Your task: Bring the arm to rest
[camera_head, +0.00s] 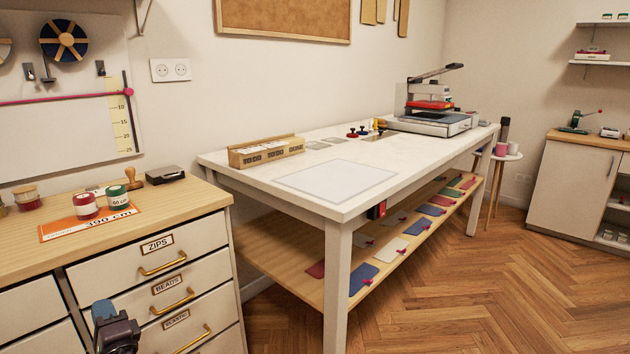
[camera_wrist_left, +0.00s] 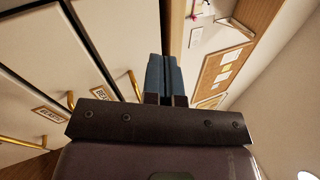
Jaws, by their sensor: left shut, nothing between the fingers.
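My left gripper (camera_head: 103,310) shows at the bottom left of the head view, low in front of the wooden-topped drawer cabinet (camera_head: 180,215). Its blue fingers are together and hold nothing. In the left wrist view the two blue fingers of my left gripper (camera_wrist_left: 164,75) lie side by side, with the white drawer fronts (camera_wrist_left: 60,65) to the left. My right gripper is in neither view.
The cabinet top carries red and green thread spools (camera_head: 117,196), an orange card (camera_head: 88,222) and a stamp pad (camera_head: 165,175). A white worktable (camera_head: 340,213) with a heat press (camera_head: 430,120) stands right of it. The wooden floor (camera_head: 470,290) at the front right is clear.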

